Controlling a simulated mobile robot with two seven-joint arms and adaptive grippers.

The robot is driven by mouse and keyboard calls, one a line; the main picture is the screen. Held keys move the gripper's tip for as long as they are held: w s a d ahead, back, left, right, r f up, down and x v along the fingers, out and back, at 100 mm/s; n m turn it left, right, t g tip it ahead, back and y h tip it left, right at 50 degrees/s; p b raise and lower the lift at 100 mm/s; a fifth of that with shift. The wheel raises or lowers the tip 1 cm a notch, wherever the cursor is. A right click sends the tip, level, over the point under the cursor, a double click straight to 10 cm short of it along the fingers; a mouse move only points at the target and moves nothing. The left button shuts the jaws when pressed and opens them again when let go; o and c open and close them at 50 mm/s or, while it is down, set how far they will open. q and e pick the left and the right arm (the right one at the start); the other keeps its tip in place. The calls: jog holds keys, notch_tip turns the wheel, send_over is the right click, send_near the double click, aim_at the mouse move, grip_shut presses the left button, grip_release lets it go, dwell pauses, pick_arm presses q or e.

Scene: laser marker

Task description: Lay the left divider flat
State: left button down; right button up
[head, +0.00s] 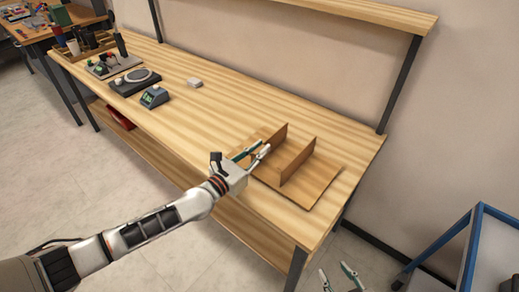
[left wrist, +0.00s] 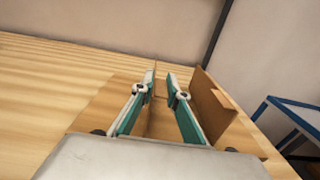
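A flat brown wooden board (head: 323,180) lies at the near right of the workbench with two thin upright dividers. The left divider (head: 281,138) stands upright, its near part hidden behind my left gripper (head: 264,147). The right divider (head: 299,163) also stands upright. In the left wrist view, my left gripper (left wrist: 160,78) is open, its two teal-lined fingers apart. The left divider (left wrist: 155,70) shows nearly edge-on between the fingertips; contact cannot be told. The right divider (left wrist: 212,105) is right of the fingers. My right gripper (head: 333,268) is open and empty at the bottom of the head view.
The workbench (head: 225,110) is clear left of the board. A small white block (head: 194,83), a green-display device (head: 154,96) and a round-plate device (head: 134,80) stand farther left. A shelf (head: 370,12) runs above. A blue-framed cart (head: 475,245) stands at right.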

dwell(0.8)
pick_arm(q)
jog(key=shift+w+a+f+n+b, duration=0.1)
jog(key=shift+w+a+n+b, duration=0.25)
jog(key=shift+n+b, duration=0.35)
jog(key=shift+w+a+f+n+b, duration=0.1)
jog(key=shift+w+a+n+b, duration=0.1)
jog(key=shift+a+n+b, duration=0.35)
jog(key=shift+w+a+f+n+b, duration=0.1)
jog(key=shift+w+a+n+b, duration=0.2)
jog(key=shift+n, duration=0.45)
jog(key=shift+w+a+f+n+b, duration=0.1)
jog(key=shift+w+a+n+b, duration=0.2)
jog(key=shift+n, duration=0.45)
jog(key=shift+w+a+n+b, duration=0.2)
jog(key=shift+a+n+b, duration=0.15)
jog(key=shift+n, duration=0.4)
jog(key=c, duration=2)
grip_release()
jog(key=shift+c, duration=0.2)
jog(key=v, duration=1.2)
